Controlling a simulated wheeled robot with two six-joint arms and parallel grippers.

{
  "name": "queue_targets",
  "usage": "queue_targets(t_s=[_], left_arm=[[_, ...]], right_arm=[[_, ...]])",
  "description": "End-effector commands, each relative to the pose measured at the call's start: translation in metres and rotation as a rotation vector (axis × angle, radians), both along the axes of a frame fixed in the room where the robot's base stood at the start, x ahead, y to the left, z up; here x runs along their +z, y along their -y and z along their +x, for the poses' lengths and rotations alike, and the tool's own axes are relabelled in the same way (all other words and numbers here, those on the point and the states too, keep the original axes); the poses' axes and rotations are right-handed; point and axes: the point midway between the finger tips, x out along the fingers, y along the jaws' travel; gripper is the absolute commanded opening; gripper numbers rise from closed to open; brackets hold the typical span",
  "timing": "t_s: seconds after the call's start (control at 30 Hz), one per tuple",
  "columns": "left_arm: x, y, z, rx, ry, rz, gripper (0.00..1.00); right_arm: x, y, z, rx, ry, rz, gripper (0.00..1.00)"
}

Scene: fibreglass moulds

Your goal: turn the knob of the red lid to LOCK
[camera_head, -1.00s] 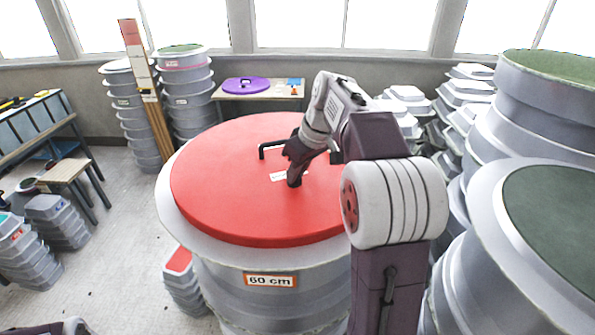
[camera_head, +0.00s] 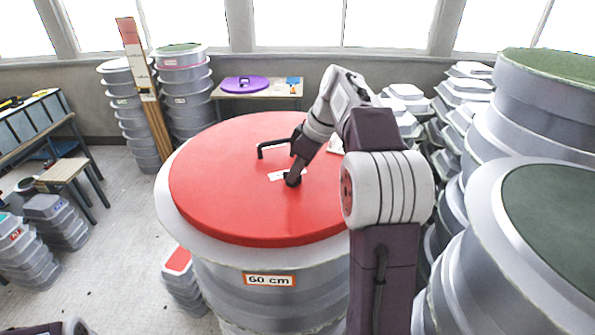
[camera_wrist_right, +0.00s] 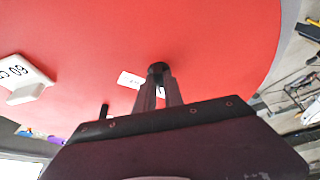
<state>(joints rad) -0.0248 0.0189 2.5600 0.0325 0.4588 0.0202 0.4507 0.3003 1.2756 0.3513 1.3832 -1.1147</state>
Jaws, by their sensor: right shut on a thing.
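The red lid (camera_head: 230,205) lies flat on a big grey round mould (camera_head: 220,270) labelled 60 cm. A small black knob (camera_head: 292,181) stands on the lid; its top also shows in the right wrist view (camera_wrist_right: 158,67). My right gripper (camera_head: 297,172) reaches down from the right and is shut on the knob, fingers around it. A white label (camera_head: 277,175) lies beside the knob; its lettering is too small to read. The fingers partly hide the knob, so its pointing direction cannot be told. My left gripper is not in view.
A black bar handle (camera_head: 273,146) rises from the lid behind the knob. A white piece marked 60 (camera_wrist_right: 25,80) is on the lid. Stacked grey moulds (camera_head: 520,200) crowd the right side. A purple lid (camera_head: 245,85) lies on a back table. Floor is open at left.

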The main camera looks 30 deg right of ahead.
Motion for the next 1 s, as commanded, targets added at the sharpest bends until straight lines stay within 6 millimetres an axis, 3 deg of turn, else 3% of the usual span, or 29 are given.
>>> queue_targets(t_s=[0.17,0.2,0.27,0.67,1.0], left_arm=[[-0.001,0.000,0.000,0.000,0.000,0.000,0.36],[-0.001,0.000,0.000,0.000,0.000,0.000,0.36],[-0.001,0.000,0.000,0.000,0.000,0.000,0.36],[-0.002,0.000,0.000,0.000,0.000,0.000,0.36],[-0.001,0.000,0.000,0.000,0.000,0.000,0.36]], right_arm=[[-0.004,-0.002,-0.001,0.004,-0.012,0.005,0.00],[-0.004,-0.001,-0.001,0.004,-0.012,0.005,0.18],[-0.004,-0.001,-0.001,0.003,-0.011,0.005,0.35],[0.005,0.002,-0.001,0.000,-0.001,-0.001,0.35],[0.067,0.016,-0.020,0.000,-0.004,0.001,0.35]])
